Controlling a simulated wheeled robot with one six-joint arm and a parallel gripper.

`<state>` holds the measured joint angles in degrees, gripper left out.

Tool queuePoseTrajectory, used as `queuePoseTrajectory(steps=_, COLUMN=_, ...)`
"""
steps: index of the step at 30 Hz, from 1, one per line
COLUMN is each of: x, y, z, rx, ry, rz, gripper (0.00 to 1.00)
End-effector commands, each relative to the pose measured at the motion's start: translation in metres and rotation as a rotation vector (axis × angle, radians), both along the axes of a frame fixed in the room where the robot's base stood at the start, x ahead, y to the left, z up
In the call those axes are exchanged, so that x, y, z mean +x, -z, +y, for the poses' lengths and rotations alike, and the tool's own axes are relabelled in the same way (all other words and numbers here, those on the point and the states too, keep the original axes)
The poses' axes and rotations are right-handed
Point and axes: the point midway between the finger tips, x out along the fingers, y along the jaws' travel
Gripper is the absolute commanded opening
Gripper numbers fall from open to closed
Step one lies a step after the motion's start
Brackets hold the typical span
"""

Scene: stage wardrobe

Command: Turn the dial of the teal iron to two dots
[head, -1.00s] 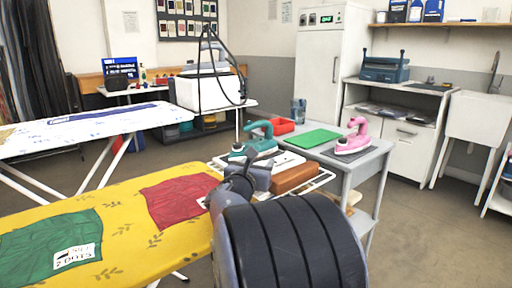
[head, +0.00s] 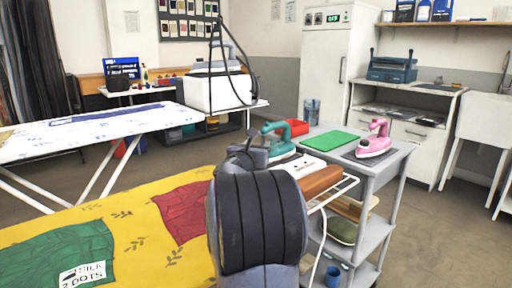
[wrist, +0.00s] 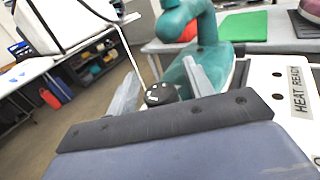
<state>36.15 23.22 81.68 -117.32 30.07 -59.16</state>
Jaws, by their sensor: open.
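In the wrist view the teal iron (wrist: 188,24) fills the upper middle. Its black dial (wrist: 160,95) with white marks shows low between my fingers; which setting it points to I cannot tell. My gripper (wrist: 161,78) is open, with one finger on each side of the dial and no clear contact. In the head view my own arm hides most of the gripper.
A white plate reading "HEAT READY" (wrist: 296,92) is at right. A yellow ironing board (head: 120,212) with a "SILK 2 DOTS" card (head: 82,275) lies left.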

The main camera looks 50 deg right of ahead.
Motion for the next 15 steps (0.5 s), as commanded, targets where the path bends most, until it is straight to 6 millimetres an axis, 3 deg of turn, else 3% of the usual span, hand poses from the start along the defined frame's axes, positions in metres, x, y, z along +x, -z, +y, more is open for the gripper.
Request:
queuePoseTrajectory(steps=6, x=0.0001, y=-0.0002, z=-0.0003, rx=0.0, ry=0.0, rz=0.0, gripper=0.49)
queuePoseTrajectory(steps=15, x=0.0001, y=-0.0002, z=0.0, rx=0.0, ry=0.0, rz=0.0, gripper=0.26)
